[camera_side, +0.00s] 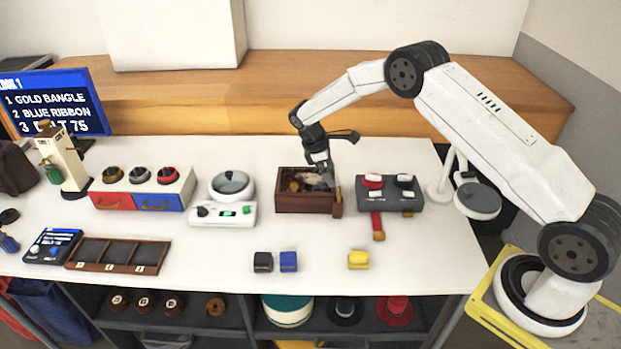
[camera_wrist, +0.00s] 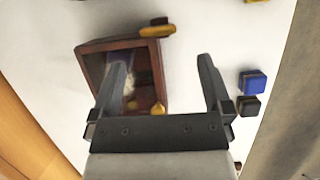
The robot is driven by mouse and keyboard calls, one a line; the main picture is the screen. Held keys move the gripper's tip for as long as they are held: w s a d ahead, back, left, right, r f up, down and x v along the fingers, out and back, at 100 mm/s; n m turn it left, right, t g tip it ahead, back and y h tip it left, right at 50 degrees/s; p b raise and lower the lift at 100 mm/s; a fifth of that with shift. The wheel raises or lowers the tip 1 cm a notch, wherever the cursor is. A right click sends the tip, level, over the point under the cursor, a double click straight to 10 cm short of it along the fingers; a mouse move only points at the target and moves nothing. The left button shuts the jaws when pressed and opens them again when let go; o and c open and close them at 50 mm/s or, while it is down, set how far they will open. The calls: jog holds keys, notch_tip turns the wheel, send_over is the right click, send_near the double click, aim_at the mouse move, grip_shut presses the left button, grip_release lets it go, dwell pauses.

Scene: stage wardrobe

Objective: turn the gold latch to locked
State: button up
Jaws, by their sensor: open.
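The gold latch (camera_wrist: 158,30) shows in the wrist view as a gold bar with a dark knob, at one outer edge of the brown wooden box (camera_wrist: 105,44). In the side view the latch (camera_side: 337,194) is at the right end of the box (camera_side: 304,204), partly hard to make out. The box is open-topped, with mixed items inside. My gripper (camera_wrist: 162,65) is open, with nothing visible held between the fingers. In the side view my gripper (camera_side: 329,178) is above the right part of the box, near the latch. I cannot tell whether it touches anything.
A grey unit (camera_side: 405,200) with a red lever (camera_side: 377,225) stands right of the box. A white scale-like device (camera_side: 224,214) stands left. Black (camera_side: 263,262), blue (camera_side: 288,261) and yellow (camera_side: 358,260) blocks lie in front, with clear table between them and the box.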

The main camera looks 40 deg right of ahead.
aim_at(339, 191)
jog(key=shift+w+d+f, duration=0.1)
jog(key=shift+d+f, duration=0.05)
jog(key=shift+f, duration=0.05)
jog(key=shift+x, duration=3.9)
jog(key=c, duration=1.2)
